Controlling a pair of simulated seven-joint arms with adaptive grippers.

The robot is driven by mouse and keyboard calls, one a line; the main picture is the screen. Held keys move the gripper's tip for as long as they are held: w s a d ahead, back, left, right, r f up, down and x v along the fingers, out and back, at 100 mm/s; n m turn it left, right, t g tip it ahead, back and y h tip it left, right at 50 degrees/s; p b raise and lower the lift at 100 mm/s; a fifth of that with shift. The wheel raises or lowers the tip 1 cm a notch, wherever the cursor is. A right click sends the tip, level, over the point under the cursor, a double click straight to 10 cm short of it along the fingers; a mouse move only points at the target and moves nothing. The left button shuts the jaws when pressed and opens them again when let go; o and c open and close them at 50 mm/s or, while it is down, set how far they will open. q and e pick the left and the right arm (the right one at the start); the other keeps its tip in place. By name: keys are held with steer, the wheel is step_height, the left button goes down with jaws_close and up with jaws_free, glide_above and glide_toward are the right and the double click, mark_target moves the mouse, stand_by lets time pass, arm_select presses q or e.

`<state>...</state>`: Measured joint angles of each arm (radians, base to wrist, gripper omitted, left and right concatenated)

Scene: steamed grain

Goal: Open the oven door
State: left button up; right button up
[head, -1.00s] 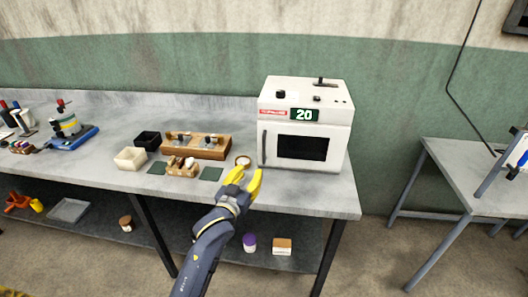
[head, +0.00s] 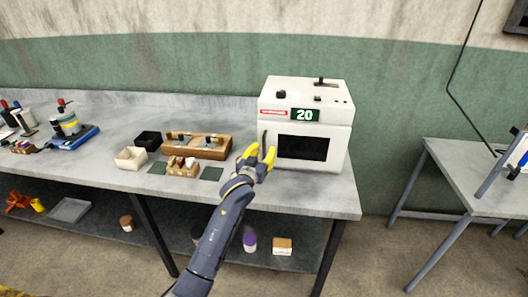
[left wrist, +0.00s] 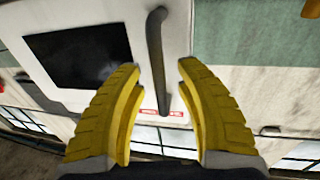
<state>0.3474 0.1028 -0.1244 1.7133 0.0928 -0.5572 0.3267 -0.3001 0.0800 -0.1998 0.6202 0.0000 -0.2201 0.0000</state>
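The white oven (head: 304,124) stands on the grey bench, its door (head: 318,160) with a dark window closed. The dark vertical handle (head: 264,139) is on the door's left side. In the left wrist view the handle (left wrist: 157,60) runs between the fingers, near their tips. My left gripper (head: 261,149) has yellow fingers, spread apart, in front of the handle's lower part. It also shows in the left wrist view (left wrist: 160,68), and I see no finger clearly touching the handle. My right gripper is out of view.
A wooden rack (head: 197,147), a white box (head: 131,159), a black box (head: 149,140) and dark green pads (head: 211,174) lie left of the oven. The bench's front strip before the oven is clear. Another table (head: 470,170) stands at the right.

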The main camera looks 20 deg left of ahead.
arm_select(q)
steer(key=shift+w, duration=0.1)
jaws_close()
stand_by(0.3)
